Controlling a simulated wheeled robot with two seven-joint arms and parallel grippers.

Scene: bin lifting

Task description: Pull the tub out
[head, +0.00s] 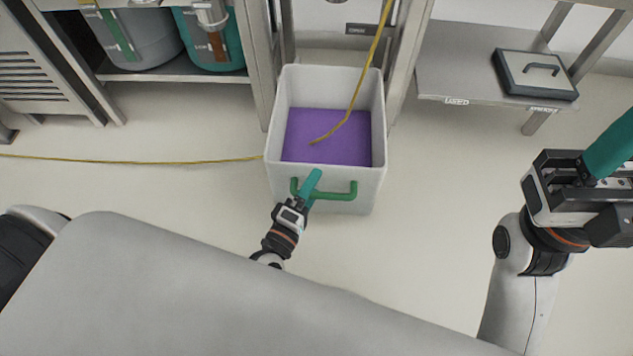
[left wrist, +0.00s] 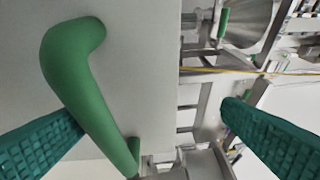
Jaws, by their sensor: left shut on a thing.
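The tub (head: 345,208) is a white, open-topped bin on the floor between two metal frames, with purple contents (head: 345,140). A green U-shaped handle (head: 338,196) is on its front wall and also shows large in the left wrist view (left wrist: 85,85). My left gripper (head: 312,184) is at the left part of this handle, shut on it. In the left wrist view its teal fingers appear at both sides, one passing behind the handle; the contact itself is unclear. My right gripper (head: 606,152) is away at the right edge, partly cut off.
A yellow cable (head: 373,60) hangs into the tub; a yellow line (head: 140,160) crosses the floor at left. A low metal shelf (head: 450,70) with a dark-edged lid (head: 535,75) stands right. Grey and teal bins (head: 135,40) stand left. The floor in front is clear.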

